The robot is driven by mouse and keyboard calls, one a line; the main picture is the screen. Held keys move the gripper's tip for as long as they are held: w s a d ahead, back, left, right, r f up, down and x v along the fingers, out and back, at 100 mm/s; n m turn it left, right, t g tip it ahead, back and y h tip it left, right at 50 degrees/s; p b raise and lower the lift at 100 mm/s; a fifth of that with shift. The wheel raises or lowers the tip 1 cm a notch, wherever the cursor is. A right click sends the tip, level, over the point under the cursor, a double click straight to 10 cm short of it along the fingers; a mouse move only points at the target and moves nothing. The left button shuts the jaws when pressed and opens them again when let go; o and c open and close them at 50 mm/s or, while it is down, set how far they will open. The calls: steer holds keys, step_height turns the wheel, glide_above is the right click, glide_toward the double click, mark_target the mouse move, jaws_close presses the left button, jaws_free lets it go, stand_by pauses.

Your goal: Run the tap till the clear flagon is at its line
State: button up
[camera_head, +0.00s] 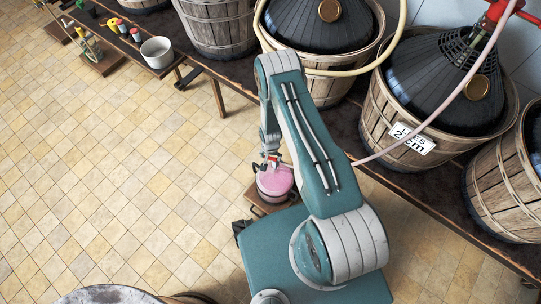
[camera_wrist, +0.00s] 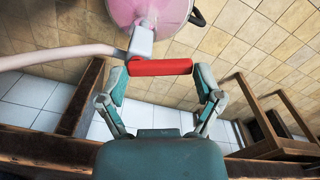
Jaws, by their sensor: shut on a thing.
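The clear flagon (camera_head: 275,184), holding pink liquid, stands low beside my arm. Its round pink top also shows at the upper edge of the wrist view (camera_wrist: 150,12). The tap has a pale grey body (camera_wrist: 142,42) and a red lever (camera_wrist: 160,67), and sits over the flagon's near edge. A pale hose (camera_wrist: 60,55) runs into it from the left. My gripper (camera_wrist: 160,72) is shut on the red lever, one finger at each end. In the head view my gripper (camera_head: 270,158) is just above the flagon. I cannot make out the flagon's line or the liquid's level.
Wicker-basketed demijohns (camera_head: 415,130) stand along a dark wooden bench (camera_head: 440,190). The hose (camera_head: 440,108) slopes down from a red fitting (camera_head: 501,10). A white pot (camera_head: 157,52) and small items stand on the bench at upper left. The tiled floor (camera_head: 120,180) is clear at left.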

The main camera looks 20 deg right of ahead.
mark_target(270, 158)
steer(key=o, duration=0.9)
steer(key=shift+f, duration=0.1)
step_height(270, 158, up, 12)
stand_by(0.3)
